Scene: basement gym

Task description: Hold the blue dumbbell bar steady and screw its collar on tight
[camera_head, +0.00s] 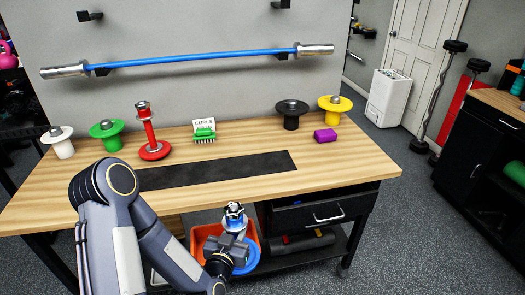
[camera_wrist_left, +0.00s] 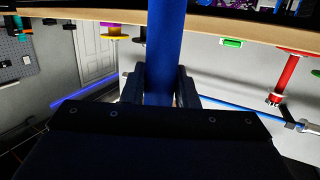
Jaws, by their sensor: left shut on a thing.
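The blue dumbbell bar (camera_wrist_left: 163,45) runs between the two fingers of my left gripper (camera_wrist_left: 159,88) in the left wrist view, and the gripper is shut on it. In the head view my left gripper (camera_head: 233,242) holds the dumbbell in front of the workbench's front edge. The bar's upper end shows a small metallic, collar-like part (camera_head: 234,211). A blue plate (camera_head: 248,265) shows below, partly hidden by the gripper. I cannot tell how tight the collar is. My right gripper is in neither view.
The wooden workbench (camera_head: 330,168) carries a black mat (camera_head: 235,168), a red dumbbell (camera_head: 148,130), white, green, black and yellow plate stands, a green brush (camera_head: 204,134) and a purple block (camera_head: 325,136). An orange bin (camera_head: 199,240) sits below. A blue barbell (camera_head: 190,60) hangs on the wall.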

